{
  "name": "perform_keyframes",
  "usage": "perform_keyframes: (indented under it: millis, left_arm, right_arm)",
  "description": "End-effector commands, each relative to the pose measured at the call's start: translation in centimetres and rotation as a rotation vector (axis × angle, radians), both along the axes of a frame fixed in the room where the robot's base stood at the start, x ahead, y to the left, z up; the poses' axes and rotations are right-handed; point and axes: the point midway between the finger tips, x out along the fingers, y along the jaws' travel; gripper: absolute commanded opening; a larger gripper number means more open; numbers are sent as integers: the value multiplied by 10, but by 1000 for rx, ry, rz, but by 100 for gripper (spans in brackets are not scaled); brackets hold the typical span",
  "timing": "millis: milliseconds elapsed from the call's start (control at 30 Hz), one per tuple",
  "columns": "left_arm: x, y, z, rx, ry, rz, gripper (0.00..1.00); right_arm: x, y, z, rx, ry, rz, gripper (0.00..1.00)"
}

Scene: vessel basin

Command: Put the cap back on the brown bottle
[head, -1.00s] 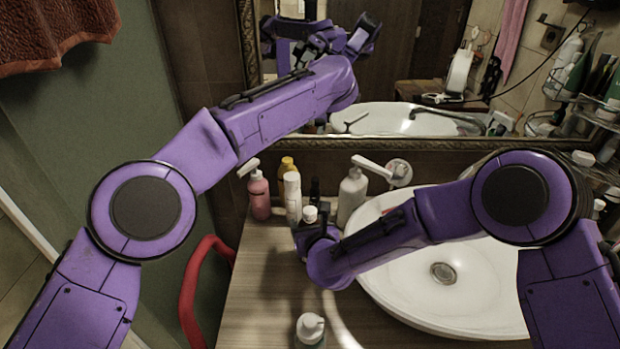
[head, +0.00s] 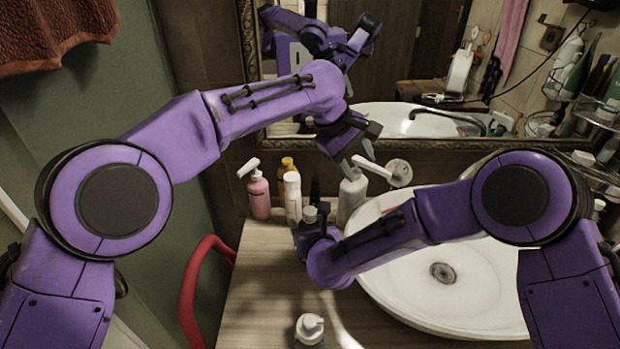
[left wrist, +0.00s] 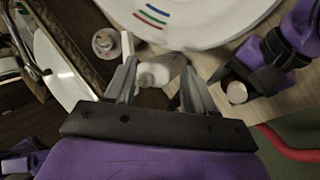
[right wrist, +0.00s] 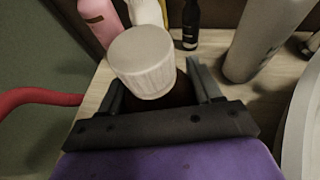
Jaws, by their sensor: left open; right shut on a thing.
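A white ribbed cap (right wrist: 142,62) sits above a dark brown body (right wrist: 172,92), apparently the brown bottle, in the right wrist view. I cannot tell whether the cap is fully seated. My right gripper (head: 311,232) is shut on the bottle just below the cap, which also shows in the head view (head: 310,214) and the left wrist view (left wrist: 237,92). The rest of the bottle is hidden by the gripper. My left gripper (head: 357,160) is open and empty, up and right of the cap, near the white pump bottle (head: 351,198).
A pink pump bottle (head: 259,197), a white bottle (head: 292,196) and a dark bottle (right wrist: 190,24) stand behind the brown bottle. The white basin (head: 480,300) fills the right. Counter between is clear.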

Motion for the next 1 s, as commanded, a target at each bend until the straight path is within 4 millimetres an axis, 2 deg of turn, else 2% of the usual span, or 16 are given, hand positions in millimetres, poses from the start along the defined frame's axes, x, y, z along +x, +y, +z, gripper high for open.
perform_keyframes:
  millis: [100,200,300,433,733,867,1000]
  left_arm:
    - [-15,43,-17,206,117,76,54]
    - [-23,73,-23,341,173,140,54]
    - [-27,91,-24,423,199,182,54]
    - [-28,98,-24,459,210,201,54]
    - [-29,98,-27,457,212,201,54]
    - [-29,98,-41,458,214,200,54]
    - [-29,98,-66,457,215,198,54]
  right_arm:
    - [0,0,0,0,0,0,0]
    - [0,0,0,0,0,0,0]
    - [0,0,0,0,0,0,0]
    - [0,0,0,0,0,0,0]
    - [0,0,0,0,0,0,0]
    - [0,0,0,0,0,0,0]
    - [0,0,0,0,0,0,0]
